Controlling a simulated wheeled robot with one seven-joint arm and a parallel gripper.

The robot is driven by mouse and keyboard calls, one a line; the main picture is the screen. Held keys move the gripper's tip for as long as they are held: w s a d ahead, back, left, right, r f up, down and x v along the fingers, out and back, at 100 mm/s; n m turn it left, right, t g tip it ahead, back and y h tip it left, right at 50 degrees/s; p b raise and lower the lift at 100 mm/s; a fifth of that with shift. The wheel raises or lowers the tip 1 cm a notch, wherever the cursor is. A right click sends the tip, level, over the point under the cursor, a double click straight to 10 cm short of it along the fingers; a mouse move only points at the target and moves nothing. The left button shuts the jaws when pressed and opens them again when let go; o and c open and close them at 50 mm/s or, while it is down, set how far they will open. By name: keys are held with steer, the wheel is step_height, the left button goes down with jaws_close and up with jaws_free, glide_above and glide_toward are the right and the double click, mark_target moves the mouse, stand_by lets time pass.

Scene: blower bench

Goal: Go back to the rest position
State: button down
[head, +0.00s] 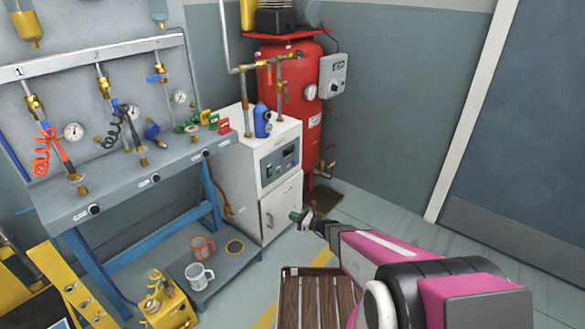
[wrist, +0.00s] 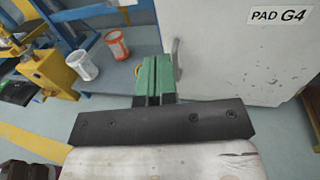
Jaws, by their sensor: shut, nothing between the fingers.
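My gripper (head: 300,217) shows in the head view at the end of my pink arm, in front of the white cabinet (head: 262,165). In the wrist view the green fingers of my gripper (wrist: 153,72) lie together, with nothing between them. The gripper is in the air, apart from the bench and the mugs. The cabinet also fills the upper right of the wrist view (wrist: 240,60), marked "PAD G4".
A white mug (head: 198,276) and an orange-and-white mug (head: 202,247) stand on a low shelf (head: 228,268). The blower bench (head: 130,180) is at left, a red tank (head: 295,90) behind the cabinet. A slatted wooden surface (head: 305,300) is below my arm. Floor at right is clear.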

steer(key=s+d+r+n+g+h, duration=0.45)
steer(key=s+r+n+g, duration=0.35)
steer(key=n, duration=0.4)
steer(key=s+d+r+n+h, duration=0.5)
steer(key=d+r+h, duration=0.1)
steer(key=d, duration=0.2)
steer(key=s+d+r+n+h, duration=0.4)
steer(key=d+r+n+h, duration=0.2)
steer(key=d, duration=0.3)
steer(key=shift+s+t, duration=0.3)
steer(key=shift+s, duration=0.1)
steer(key=shift+a, duration=0.1)
